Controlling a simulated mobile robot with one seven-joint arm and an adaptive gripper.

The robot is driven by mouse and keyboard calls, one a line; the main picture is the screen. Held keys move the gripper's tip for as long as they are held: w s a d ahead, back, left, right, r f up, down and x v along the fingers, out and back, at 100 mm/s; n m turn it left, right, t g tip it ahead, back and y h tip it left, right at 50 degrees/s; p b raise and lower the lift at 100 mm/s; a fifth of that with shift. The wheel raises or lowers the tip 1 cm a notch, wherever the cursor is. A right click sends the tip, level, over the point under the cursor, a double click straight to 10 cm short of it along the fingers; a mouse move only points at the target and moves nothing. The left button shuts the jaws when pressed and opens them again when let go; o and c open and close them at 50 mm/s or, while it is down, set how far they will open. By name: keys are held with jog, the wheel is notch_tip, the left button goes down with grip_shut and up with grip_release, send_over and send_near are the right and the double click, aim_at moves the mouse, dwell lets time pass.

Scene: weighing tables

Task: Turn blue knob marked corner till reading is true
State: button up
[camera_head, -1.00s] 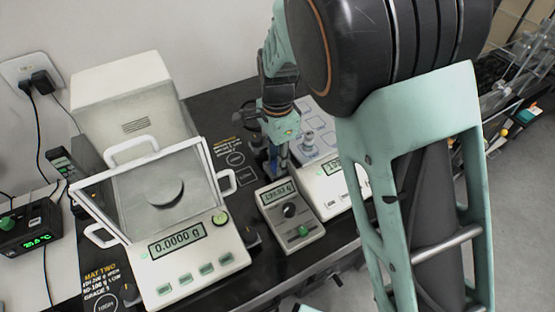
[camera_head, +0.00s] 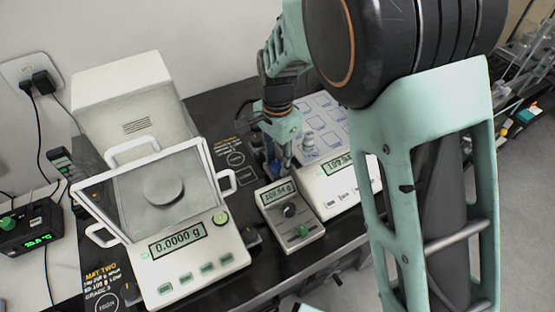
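My gripper (camera_head: 279,163) points down at the left side of the right-hand white balance (camera_head: 335,190). I cannot make out its fingertips or whether they touch anything. Blue shows around the fingers, but I cannot tell a blue knob apart from the gripper there. A small metal weight (camera_head: 308,142) stands on the balance's marked pan. A small grey box (camera_head: 306,228) in front has a lit display (camera_head: 278,194), also too small to read surely, and a black dial (camera_head: 289,210).
A glass-shielded balance (camera_head: 190,271) reading 0.0000 g stands at the left on the black table. A black box with a green readout (camera_head: 37,241) is at the far left. My arm fills the right side. Printed mats lie between the balances.

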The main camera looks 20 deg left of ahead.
aim_at(277, 164)
notch_tip(277, 164, up, 12)
dwell(0.5)
jog(key=shift+d+p, duration=0.1)
jog(key=shift+p, duration=0.3)
notch_tip(277, 164, down, 12)
jog(key=m+p, duration=0.5)
jog(key=p, duration=0.2)
jog(key=shift+r, duration=0.1)
jog(key=shift+c, duration=0.3)
grip_shut()
